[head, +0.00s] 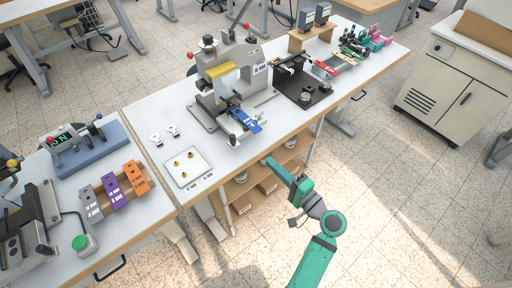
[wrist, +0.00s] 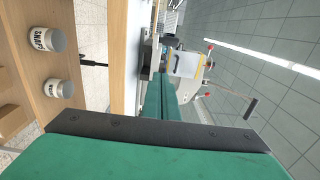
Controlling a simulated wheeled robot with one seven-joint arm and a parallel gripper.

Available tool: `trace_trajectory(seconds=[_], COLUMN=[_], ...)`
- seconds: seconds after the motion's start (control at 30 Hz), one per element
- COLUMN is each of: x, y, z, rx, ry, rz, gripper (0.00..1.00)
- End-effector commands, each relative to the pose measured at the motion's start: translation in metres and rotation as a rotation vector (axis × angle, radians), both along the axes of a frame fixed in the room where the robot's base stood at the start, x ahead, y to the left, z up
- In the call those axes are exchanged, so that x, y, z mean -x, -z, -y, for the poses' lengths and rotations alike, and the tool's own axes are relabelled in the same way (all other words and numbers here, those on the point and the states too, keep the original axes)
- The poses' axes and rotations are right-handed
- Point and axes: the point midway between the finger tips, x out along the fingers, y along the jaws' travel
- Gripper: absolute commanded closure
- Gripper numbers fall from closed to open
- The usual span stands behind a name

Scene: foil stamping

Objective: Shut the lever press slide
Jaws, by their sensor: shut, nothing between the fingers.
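The grey lever press (head: 215,85) stands on the white bench in the middle of the head view. It has a yellow strip, and red knobs show on it. Its slide, carrying a blue piece (head: 245,121), sticks out from the press toward the front edge of the bench. My gripper (head: 267,160) is shut and empty, just off the front edge of the bench, below and right of the slide and not touching it. In the wrist view, the green fingers (wrist: 166,92) lie together and point toward the press (wrist: 187,64), which appears sideways. The fingers partly hide the slide there.
A white tray (head: 188,167) with small brass pieces lies left of the slide. A black fixture (head: 303,90) stands to the right. A shelf with labelled cans (wrist: 56,89) lies under the bench. The bench edge is close to my gripper; the floor in front is clear.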

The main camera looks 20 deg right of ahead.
Motion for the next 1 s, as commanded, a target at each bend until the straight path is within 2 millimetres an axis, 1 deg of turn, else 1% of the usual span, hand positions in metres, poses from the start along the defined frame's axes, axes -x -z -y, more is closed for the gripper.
trace_trajectory(seconds=[0.17,0.5,0.7,0.83,1.0], x=[-0.02,-0.08,-0.109,-0.121,-0.128], y=[0.0,0.0,0.0,0.0,0.001], z=[-0.009,-0.032,-0.04,-0.043,-0.046], rx=[0.001,0.001,0.001,0.002,0.002], ry=[-0.006,-0.007,-0.002,0.001,0.003], rz=[0.0,-0.001,-0.001,0.0,-0.002], gripper=[1.0,1.0,1.0,1.0,1.0])
